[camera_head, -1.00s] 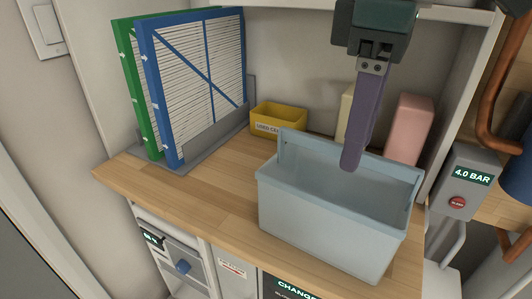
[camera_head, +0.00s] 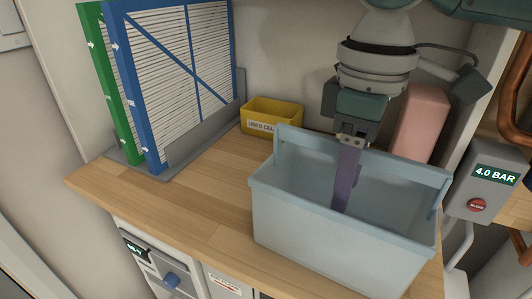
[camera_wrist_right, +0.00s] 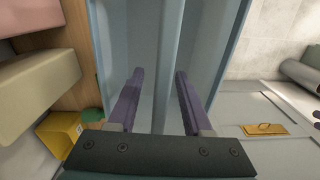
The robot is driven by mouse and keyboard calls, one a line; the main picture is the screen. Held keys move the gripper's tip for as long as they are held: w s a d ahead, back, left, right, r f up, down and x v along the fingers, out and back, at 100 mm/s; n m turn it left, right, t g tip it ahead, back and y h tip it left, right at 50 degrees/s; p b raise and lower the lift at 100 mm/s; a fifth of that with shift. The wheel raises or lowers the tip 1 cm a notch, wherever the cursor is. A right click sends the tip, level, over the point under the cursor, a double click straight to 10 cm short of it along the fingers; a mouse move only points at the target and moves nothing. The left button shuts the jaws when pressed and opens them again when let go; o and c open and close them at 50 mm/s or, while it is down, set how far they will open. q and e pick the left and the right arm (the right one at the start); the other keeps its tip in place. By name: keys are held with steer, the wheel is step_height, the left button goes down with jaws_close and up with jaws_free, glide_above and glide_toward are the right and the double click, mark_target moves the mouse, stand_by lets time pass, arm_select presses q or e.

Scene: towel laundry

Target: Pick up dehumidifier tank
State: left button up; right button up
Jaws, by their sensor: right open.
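The dehumidifier tank (camera_head: 325,240) is a light blue open box with a raised handle bar, standing on the wooden counter. My right gripper (camera_head: 343,192) points down from above, its purple finger reaching past the handle bar's level into the tank's opening. In the right wrist view my right gripper (camera_wrist_right: 160,73) is open, with a finger on each side of a light blue bar of the tank (camera_wrist_right: 169,45). The fingers look apart from the bar; contact is not clear. The near finger hides the other in the head view. My left gripper is not in view.
Green (camera_head: 108,95) and blue-framed (camera_head: 135,95) filters stand in a grey holder at left. A yellow bin (camera_head: 272,117) and a pink block (camera_head: 421,122) stand behind the tank. A pressure gauge box (camera_head: 487,185) is at right. The counter (camera_head: 195,195) left of the tank is clear.

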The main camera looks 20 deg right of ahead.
steer(key=shift+c, duration=0.2)
jaws_close()
stand_by(1.2)
